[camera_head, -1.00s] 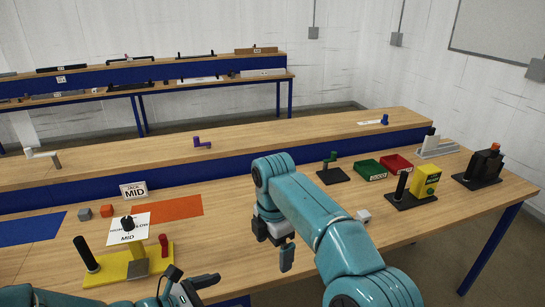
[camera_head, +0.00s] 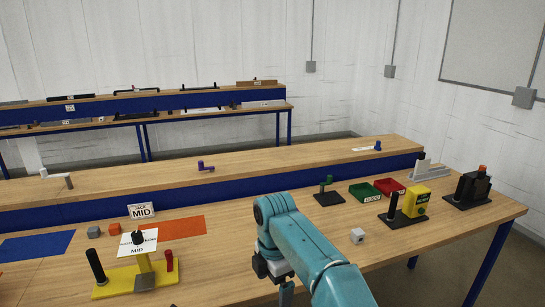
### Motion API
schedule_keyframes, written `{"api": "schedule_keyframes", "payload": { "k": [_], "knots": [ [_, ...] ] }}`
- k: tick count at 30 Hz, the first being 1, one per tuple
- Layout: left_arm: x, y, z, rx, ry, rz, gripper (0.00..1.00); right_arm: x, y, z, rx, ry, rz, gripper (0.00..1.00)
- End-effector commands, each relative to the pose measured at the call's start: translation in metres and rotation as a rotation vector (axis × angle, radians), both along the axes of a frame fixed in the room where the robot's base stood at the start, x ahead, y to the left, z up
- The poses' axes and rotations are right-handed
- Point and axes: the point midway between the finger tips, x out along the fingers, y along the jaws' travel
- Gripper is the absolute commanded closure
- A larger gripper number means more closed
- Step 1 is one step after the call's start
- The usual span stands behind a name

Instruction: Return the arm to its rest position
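My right arm, teal, comes in from the bottom right and bends down over the front bench. Its dark gripper (camera_head: 274,275) points down at the lower middle of the head view. The fingers are partly cut off by the bottom edge and by the arm, so I cannot tell if they are open or shut. No object shows in them. My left arm and gripper are out of view.
A yellow stand (camera_head: 115,282) with black and red posts is left of my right gripper. Green (camera_head: 364,193) and red (camera_head: 390,187) bins, a black-based yellow box (camera_head: 416,201) and a black fixture (camera_head: 470,187) stand farther right.

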Motion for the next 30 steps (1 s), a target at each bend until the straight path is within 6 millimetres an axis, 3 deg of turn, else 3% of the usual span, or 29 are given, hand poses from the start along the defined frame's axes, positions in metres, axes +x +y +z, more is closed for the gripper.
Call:
{"api": "schedule_keyframes", "payload": {
  "k": [11,17,20,24,27,30],
  "knots": [
    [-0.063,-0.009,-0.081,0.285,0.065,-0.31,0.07,0.001,-0.019,-0.1,0.075,0.044,-0.327,0.0],
    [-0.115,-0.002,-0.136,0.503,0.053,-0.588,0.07,-0.027,-0.038,-0.177,0.142,0.102,-0.643,0.0],
    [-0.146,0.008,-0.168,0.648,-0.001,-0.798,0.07,-0.063,-0.054,-0.225,0.184,0.156,-0.902,0.0],
    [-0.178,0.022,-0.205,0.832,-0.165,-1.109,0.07,-0.134,-0.077,-0.279,0.228,0.244,-1.329,0.0],
    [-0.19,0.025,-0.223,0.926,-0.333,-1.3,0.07,-0.191,-0.092,-0.299,0.239,0.299,-1.637,0.0],
    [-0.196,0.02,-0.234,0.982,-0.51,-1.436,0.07,-0.24,-0.104,-0.305,0.236,0.34,-1.901,0.0]
  ]
}}
